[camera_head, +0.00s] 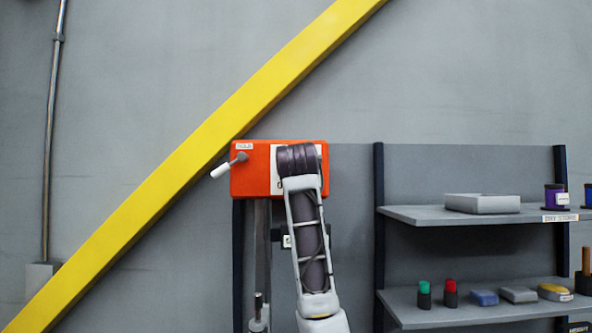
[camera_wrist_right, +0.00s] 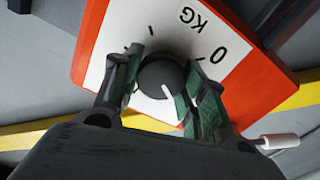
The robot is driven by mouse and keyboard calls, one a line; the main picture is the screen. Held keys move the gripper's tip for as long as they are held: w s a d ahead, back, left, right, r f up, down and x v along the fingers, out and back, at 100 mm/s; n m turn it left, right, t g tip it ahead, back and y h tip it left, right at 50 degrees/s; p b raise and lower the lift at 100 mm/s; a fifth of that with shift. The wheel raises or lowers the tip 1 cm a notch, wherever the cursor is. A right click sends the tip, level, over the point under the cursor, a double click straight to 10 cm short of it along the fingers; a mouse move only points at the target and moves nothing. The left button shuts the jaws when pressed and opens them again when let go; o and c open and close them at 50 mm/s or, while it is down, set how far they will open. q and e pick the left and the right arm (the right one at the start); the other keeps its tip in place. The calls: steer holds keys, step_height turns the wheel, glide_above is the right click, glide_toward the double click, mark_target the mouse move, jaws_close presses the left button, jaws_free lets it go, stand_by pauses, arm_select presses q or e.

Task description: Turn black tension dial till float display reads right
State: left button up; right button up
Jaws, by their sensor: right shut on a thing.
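The black tension dial (camera_wrist_right: 161,79) sits on a white plate (camera_wrist_right: 120,45) on an orange box (camera_head: 249,182). In the right wrist view its white pointer line faces down and slightly right, and the plate shows tick marks, "KG" and "0". My right gripper (camera_wrist_right: 162,88) is shut on the dial, with one green-padded finger on each side. In the head view my right arm covers the dial and most of the white plate. No float display can be made out. My left gripper is not in view.
A crank with a white handle (camera_head: 220,170) sticks out at the box's left side. A yellow beam (camera_head: 190,150) runs diagonally behind the box. A shelf (camera_head: 460,215) with several small items stands to the right.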

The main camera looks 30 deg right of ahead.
steer(key=shift+n, duration=0.5)
steer(key=o, duration=1)
steer(key=shift+o, duration=0.2)
steer(key=v, duration=1.2)
